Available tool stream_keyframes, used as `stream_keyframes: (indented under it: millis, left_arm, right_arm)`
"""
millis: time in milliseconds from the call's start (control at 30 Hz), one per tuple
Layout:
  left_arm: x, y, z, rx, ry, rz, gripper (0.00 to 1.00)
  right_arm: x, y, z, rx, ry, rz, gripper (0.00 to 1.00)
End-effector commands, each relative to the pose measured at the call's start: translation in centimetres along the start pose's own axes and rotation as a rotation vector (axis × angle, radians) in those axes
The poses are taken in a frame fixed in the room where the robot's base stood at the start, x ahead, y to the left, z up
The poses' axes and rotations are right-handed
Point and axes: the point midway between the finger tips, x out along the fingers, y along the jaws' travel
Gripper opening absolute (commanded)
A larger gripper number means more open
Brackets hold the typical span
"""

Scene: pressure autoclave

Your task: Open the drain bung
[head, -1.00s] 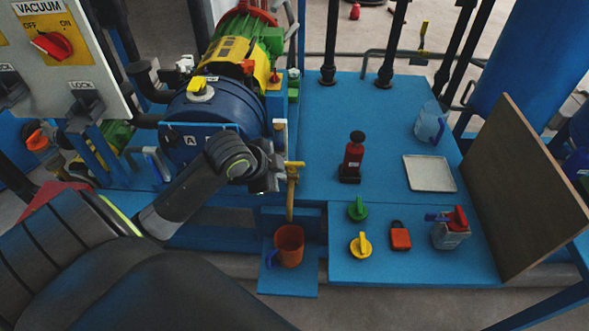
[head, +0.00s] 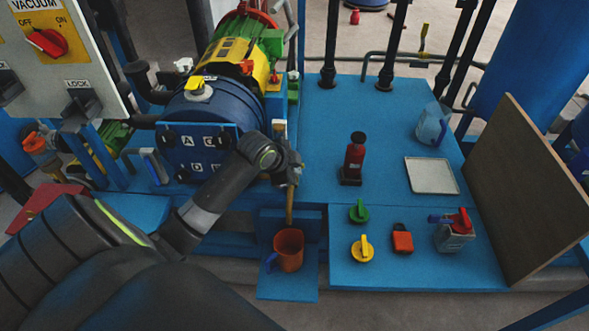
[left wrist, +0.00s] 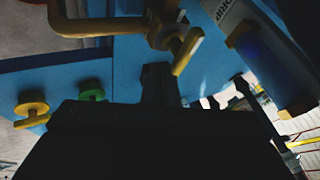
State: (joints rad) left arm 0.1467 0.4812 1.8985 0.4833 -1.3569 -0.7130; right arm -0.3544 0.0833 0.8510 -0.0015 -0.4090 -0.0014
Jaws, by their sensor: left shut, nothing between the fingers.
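A brass drain pipe (head: 290,205) comes down above an orange mug (head: 289,250). In the left wrist view a brass fitting with a yellow bar handle (left wrist: 187,51) sits at the top centre, which looks like the drain bung. In the head view my arm hides this fitting. My left gripper (head: 291,170) is at the top of the drain pipe, beside the blue vessel's front plate (head: 197,148). In the left wrist view its dark fingers (left wrist: 159,80) are shut and empty, just below the bar handle in the picture. I cannot tell whether they touch it. My right gripper is out of view.
On the blue bench (head: 330,120) stand a red bottle (head: 354,158), a pale tray (head: 431,175), green (head: 359,211) and yellow (head: 362,249) knobs, a red padlock (head: 402,239) and a jug (head: 432,125). A brown board (head: 525,190) leans at the right.

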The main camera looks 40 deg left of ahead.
Motion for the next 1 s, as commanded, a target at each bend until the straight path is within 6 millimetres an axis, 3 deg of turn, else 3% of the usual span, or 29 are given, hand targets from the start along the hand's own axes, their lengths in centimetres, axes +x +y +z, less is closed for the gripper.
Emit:
stream_keyframes:
  millis: [1000]
  left_arm:
    - [0.1,-0.1,-0.5,-0.108,-0.056,-0.056,0.00]
  right_arm:
    - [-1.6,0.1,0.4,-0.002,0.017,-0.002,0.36]
